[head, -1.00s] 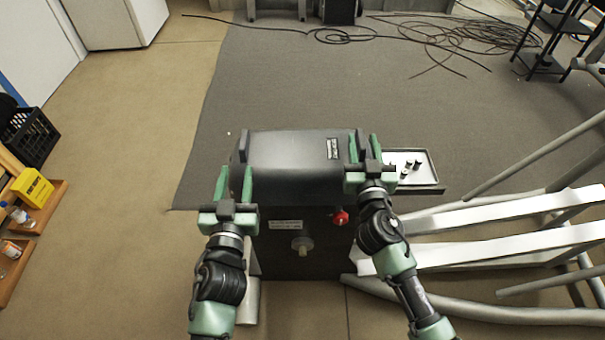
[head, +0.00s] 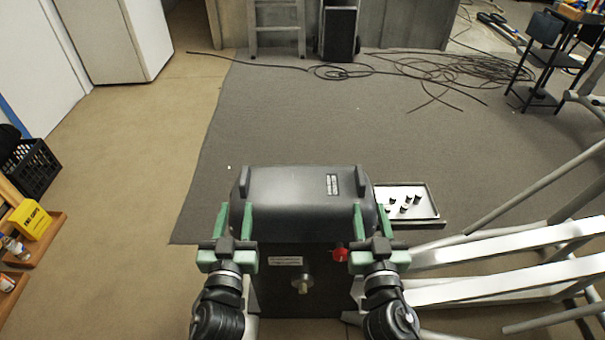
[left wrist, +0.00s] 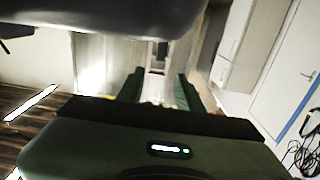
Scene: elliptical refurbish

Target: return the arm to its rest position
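My left gripper (head: 234,222) is open, its two green fingers apart with nothing between them, by the left side of the machine's dark housing (head: 290,190). In the left wrist view, the left gripper (left wrist: 160,78) shows an empty gap between its fingers. My right gripper (head: 371,222) is open and empty by the housing's right side, level with the left one. Both forearms point forward, nearly side by side. Whether either gripper touches the housing cannot be told.
A red knob (head: 340,255) and a metal shaft (head: 302,283) are on the machine's front. A tray (head: 432,207) with several small parts stands right of it. White rails (head: 500,290) fill the lower right.

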